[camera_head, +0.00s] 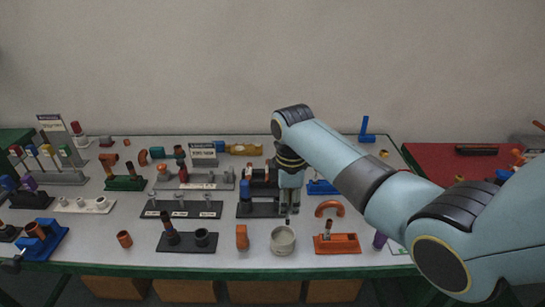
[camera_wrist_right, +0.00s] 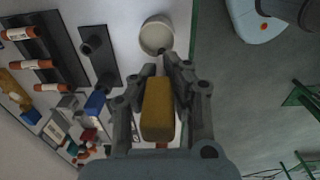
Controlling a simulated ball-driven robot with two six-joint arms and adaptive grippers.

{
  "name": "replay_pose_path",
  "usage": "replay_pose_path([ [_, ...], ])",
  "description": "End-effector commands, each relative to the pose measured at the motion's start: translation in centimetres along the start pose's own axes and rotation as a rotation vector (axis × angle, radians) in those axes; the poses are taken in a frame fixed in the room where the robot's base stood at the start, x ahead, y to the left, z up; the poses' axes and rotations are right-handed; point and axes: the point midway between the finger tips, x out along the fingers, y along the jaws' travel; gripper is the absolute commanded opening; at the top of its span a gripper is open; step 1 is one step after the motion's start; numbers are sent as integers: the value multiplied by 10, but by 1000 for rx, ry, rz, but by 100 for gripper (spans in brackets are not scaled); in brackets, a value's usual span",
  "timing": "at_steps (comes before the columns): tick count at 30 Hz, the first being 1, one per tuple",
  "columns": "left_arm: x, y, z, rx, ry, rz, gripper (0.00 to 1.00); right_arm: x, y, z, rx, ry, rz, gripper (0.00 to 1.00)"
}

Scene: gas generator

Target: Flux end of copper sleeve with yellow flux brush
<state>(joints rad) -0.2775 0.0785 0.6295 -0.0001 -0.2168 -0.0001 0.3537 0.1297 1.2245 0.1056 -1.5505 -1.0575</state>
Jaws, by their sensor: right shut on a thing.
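My right gripper (camera_head: 289,203) points down over the front middle of the bench. In the right wrist view, its two fingers (camera_wrist_right: 160,74) are shut on a yellow block-like handle (camera_wrist_right: 158,108), which I take to be the yellow flux brush. Its bristle end is hidden, and the brush does not show clearly in the head view. Several short copper-coloured pieces stand on the bench, including one at front left (camera_head: 124,239) and an orange-brown one (camera_head: 241,237) left of the gripper. I cannot tell which is the copper sleeve. My left gripper is out of view.
A pale round cup (camera_head: 283,240) stands just in front of the gripper; it also shows in the right wrist view (camera_wrist_right: 157,36). An orange tray (camera_head: 345,243) is to its right. A dark stand (camera_head: 187,243) is to the left. Crowded racks fill the bench behind.

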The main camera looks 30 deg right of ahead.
Motion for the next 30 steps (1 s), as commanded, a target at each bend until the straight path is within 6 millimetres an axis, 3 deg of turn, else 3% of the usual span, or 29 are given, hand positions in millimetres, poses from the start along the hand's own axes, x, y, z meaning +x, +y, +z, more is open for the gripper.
replay_pose_path([
  [1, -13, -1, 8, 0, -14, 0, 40, -11, 2, -2, -2, -2, -1, 0],
  [8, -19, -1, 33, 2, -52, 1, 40, -12, 4, -6, -8, -3, 2, 0],
  [20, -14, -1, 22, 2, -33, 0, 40, -7, 4, -6, -8, -4, -2, 0],
  [30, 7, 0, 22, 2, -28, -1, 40, 26, 3, -6, -8, -4, -2, 0],
])
